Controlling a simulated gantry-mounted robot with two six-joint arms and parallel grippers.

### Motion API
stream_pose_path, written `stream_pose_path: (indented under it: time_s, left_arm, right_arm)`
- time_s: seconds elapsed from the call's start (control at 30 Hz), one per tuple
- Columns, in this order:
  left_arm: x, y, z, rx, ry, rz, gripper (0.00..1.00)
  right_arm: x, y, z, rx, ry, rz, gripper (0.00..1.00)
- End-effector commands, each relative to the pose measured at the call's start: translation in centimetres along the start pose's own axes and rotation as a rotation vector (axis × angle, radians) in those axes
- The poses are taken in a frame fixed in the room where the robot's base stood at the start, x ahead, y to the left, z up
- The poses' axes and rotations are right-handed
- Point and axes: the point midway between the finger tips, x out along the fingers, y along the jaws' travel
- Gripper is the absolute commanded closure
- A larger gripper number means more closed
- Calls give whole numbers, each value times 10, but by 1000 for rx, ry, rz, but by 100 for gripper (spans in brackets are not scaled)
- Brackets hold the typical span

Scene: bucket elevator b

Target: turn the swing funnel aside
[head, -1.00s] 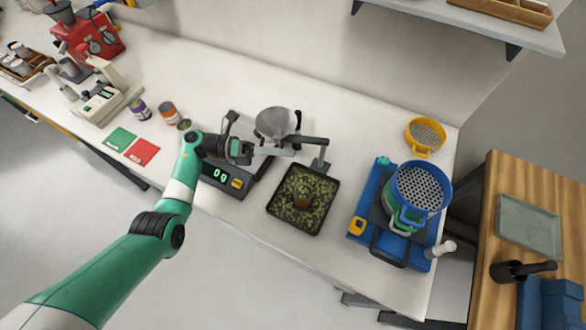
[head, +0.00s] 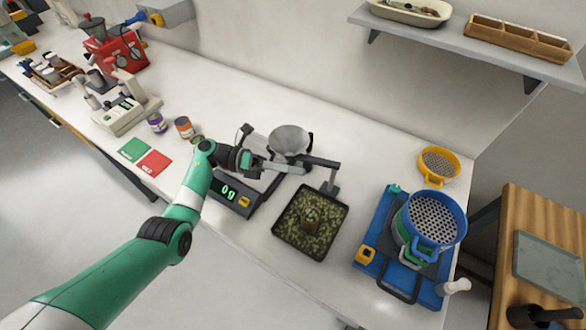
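The swing funnel (head: 290,139) is a grey metal bowl on a dark arm (head: 318,161). The arm runs to a short post (head: 331,186) at its right. The funnel stands above the back part of a black scale (head: 236,201) with a lit green display. My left gripper (head: 282,167) reaches in from the left, its fingers just below and in front of the funnel beside the arm. Whether the fingers touch it or are closed on anything is too small to tell. My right gripper is not in view.
A black tray (head: 336,237) of green-brown pieces with a small brown pot lies in front of the post. A blue sieve (head: 436,216) stands on a blue shaker at the right. Green and red cards (head: 154,163) and cans (head: 184,127) are at the left. A shelf (head: 487,45) overhangs the back.

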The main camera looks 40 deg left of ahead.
Motion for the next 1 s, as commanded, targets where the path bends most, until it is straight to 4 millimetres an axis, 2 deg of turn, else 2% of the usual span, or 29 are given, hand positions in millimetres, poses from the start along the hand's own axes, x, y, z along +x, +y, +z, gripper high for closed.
stream_pose_path:
  time_s: [0.17,0.5,0.6,0.73,1.0]
  left_arm:
    - [-11,2,-1,-2,-1,2,58]
    - [-88,3,-1,1,-3,2,58]
    - [-104,2,0,1,-2,1,58]
    - [-114,0,0,1,0,-1,58]
    - [-116,0,0,0,1,-1,58]
  right_arm:
    - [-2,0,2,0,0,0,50]
    - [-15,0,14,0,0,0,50]
    - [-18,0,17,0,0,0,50]
    - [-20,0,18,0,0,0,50]
    - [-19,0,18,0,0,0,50]
